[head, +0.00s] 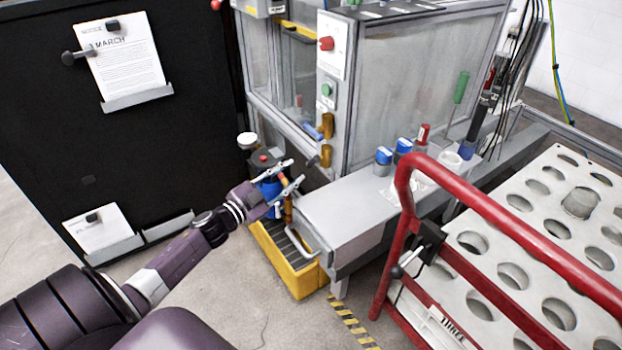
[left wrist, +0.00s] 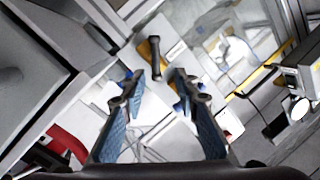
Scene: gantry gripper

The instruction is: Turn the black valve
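The black valve (head: 313,161) is a small dark lever beside a brass-coloured body on the lower front post of the machine. In the left wrist view the black lever (left wrist: 155,60) stands nearly upright in the picture, in front of its yellow body, just beyond the gap between the fingertips. My left gripper (head: 295,172) is open and close to the valve, a little left of and below it in the head view. In the left wrist view its two fingers (left wrist: 157,82) are apart with nothing between them. My right gripper is not in view.
A blue-handled valve (head: 313,131) is just above the black one. A yellow crate (head: 308,279) stands below my gripper. A grey ledge (head: 350,211) juts out to the right. A red-railed cart (head: 495,217) is at right; a black board (head: 181,137) is at left.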

